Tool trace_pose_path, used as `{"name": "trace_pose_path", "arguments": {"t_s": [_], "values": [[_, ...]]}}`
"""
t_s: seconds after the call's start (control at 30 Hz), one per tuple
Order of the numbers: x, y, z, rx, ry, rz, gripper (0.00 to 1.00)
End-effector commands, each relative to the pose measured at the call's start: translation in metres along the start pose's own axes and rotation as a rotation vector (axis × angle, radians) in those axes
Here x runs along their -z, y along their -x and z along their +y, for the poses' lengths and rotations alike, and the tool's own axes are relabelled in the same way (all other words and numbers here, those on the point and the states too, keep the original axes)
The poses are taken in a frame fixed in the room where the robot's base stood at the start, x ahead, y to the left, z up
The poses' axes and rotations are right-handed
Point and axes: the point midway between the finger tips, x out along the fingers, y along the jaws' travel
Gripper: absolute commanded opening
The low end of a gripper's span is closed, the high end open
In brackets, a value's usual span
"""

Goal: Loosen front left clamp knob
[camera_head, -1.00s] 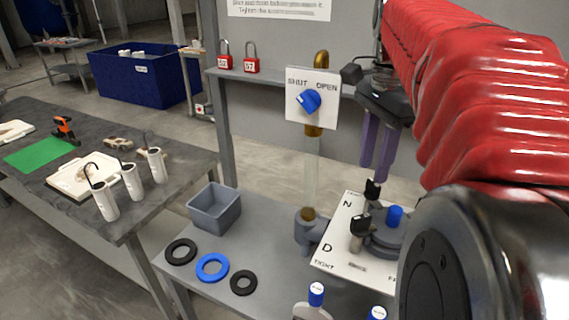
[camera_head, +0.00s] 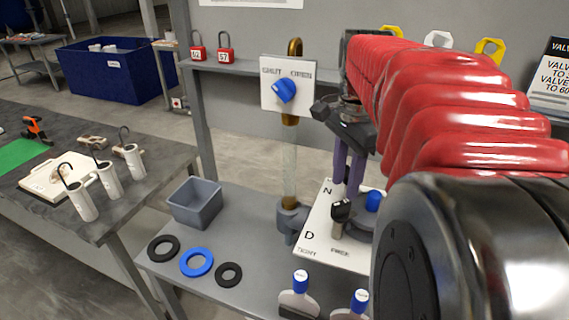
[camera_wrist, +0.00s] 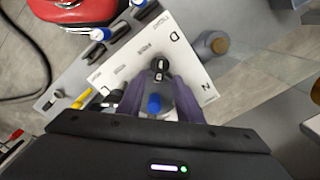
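A white plate marked N, D and TIGHT (camera_head: 312,235) lies on the grey bench and carries a round grey filter housing. A black clamp knob with a pale mark (camera_head: 340,211) stands on its near left side; it also shows in the wrist view (camera_wrist: 160,69). A blue cap (camera_head: 373,200) is at the housing's middle, also in the wrist view (camera_wrist: 154,103). Another black knob (camera_wrist: 112,101) is partly hidden by a finger. My gripper (camera_head: 347,188) points down with purple fingers apart and empty. In the wrist view, the near left knob appears between the fingertips; contact cannot be told.
A valve board with a blue handle (camera_head: 284,90) and a clear vertical pipe (camera_head: 289,165) stand left of my gripper. Blue-capped bottles (camera_head: 300,281) stand in front of the plate. A grey bin (camera_head: 195,203) and rings (camera_head: 196,262) lie on the bench at left.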

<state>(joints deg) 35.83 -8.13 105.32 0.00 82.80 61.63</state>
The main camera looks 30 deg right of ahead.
Motion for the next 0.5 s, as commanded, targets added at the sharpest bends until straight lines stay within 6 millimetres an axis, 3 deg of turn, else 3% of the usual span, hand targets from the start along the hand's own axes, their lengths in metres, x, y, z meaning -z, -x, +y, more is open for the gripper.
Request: {"name": "trace_pose_path", "arguments": {"t_s": [0.3,0.5], "values": [[0.0,-0.046,0.0,-0.002,0.0,-0.001,0.33],[0.0,-0.058,0.0,-0.001,0.0,-0.001,0.33]]}}
